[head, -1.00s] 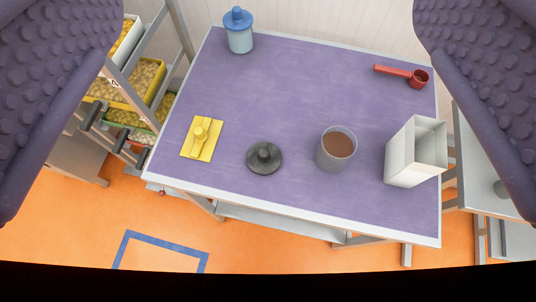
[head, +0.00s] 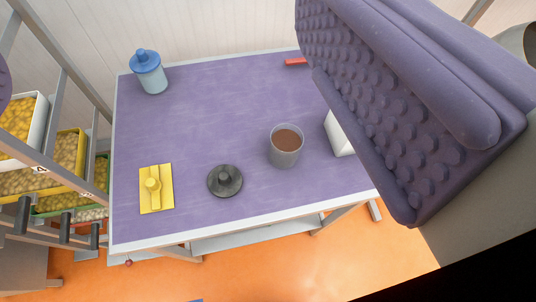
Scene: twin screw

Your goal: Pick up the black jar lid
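The black jar lid (head: 225,181), a dark round disc with a raised knob, lies knob-up on the purple table (head: 215,110), near its front edge. My gripper (head: 205,150) is open and empty. Its studded purple right finger fills the upper right of the view, and only a sliver of the left finger shows at the left edge. The lid appears in the gap between the fingers, apart from both. A grey jar (head: 285,150) with brown contents and no lid stands to the right of the black lid.
A yellow plate with a knob (head: 156,188) lies left of the lid. A blue-lidded jar (head: 149,72) stands at the back left. A white holder (head: 339,135) and red scoop (head: 296,61) are partly hidden by my right finger. Shelves with bins (head: 50,165) stand at left.

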